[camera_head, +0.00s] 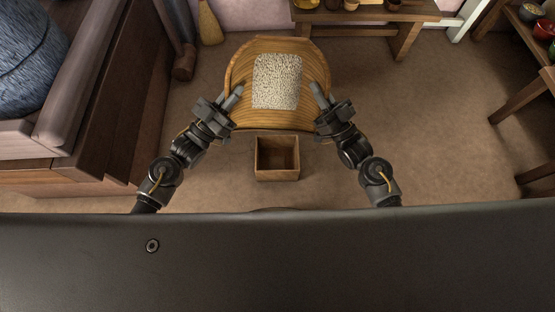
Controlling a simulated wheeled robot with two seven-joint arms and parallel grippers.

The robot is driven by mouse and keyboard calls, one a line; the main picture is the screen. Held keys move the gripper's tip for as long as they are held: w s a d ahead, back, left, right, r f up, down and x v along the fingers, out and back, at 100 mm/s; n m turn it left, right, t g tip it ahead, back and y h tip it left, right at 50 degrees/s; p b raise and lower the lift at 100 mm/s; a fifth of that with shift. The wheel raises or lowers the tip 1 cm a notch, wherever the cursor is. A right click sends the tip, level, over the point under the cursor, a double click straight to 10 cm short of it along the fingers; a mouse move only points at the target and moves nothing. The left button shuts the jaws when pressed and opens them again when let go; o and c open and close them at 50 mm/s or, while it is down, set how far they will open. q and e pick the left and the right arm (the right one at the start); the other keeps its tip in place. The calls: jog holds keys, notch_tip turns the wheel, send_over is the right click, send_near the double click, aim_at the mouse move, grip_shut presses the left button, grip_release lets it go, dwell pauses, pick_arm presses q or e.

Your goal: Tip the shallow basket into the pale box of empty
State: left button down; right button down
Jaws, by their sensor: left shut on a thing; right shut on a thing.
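The shallow basket (241,73) is a wide, yellow-brown, rounded tray with a patch of pale grain (277,82) lying in its middle. My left gripper (234,96) is shut on the basket's left side. My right gripper (321,95) is shut on its right side. The basket looks held above the floor, with the grain still inside it. The open wooden box (277,175) is below the basket's near edge in the picture, between my arms. The part of its inside that shows looks empty. Its far side lies close to the basket's near rim.
A dark wooden bench or bed frame (90,100) with a blue bundle (30,60) fills the left. A broom (210,25) stands behind it. A wooden table (365,12) is at the back, and shelves (525,95) are at the right. The floor (440,130) at right is clear.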

jog(key=shift+a, duration=0.1)
